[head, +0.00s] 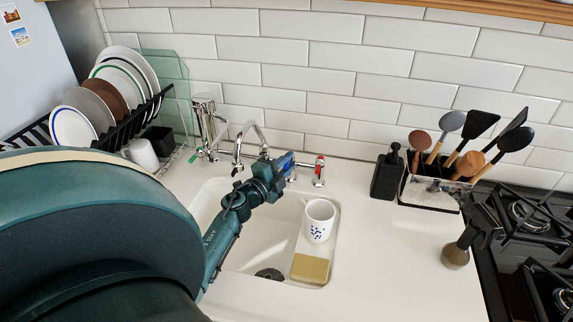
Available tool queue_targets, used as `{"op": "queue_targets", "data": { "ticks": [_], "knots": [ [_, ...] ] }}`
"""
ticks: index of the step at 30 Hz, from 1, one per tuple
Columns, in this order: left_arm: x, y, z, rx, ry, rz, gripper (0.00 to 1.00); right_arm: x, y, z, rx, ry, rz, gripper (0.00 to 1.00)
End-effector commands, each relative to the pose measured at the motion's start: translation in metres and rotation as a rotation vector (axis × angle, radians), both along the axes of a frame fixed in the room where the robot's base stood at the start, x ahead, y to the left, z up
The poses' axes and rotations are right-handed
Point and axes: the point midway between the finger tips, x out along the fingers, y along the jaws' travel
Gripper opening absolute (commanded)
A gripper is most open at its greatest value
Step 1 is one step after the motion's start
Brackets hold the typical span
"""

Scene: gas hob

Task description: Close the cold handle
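A metal tap (239,146) with a curved spout stands behind the white sink. The cold handle (286,160), marked blue, is right of the spout and partly hidden by my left gripper. The hot handle (319,168), marked red, stands upright further right. My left gripper (283,171) reaches over the sink from the lower left, with its tip at the cold handle. At this size I cannot tell whether it touches the handle or whether its fingers are open. My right gripper is not in view.
A white mug (319,220) and a sponge (310,268) sit on the sink's right ledge, close to my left gripper. A dish rack (128,128) stands left. A soap dispenser (387,174), a utensil holder (430,190) and the gas hob (530,225) are right.

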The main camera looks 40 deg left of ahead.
Motion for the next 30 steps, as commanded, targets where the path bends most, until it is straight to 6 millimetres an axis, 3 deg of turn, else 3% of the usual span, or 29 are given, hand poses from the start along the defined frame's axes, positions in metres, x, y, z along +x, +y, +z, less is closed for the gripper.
{"op": "queue_targets", "data": {
  "ticks": [3,14,30],
  "knots": [
    [0.0,0.0,0.0,0.0,0.0,0.0,0.32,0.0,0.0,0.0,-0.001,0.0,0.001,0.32],
    [-0.009,-0.001,-0.002,0.0,0.003,0.0,0.32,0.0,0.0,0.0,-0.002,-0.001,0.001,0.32],
    [-0.115,-0.012,-0.004,0.0,0.002,0.001,0.32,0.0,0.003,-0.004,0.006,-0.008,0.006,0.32]
  ]
}}
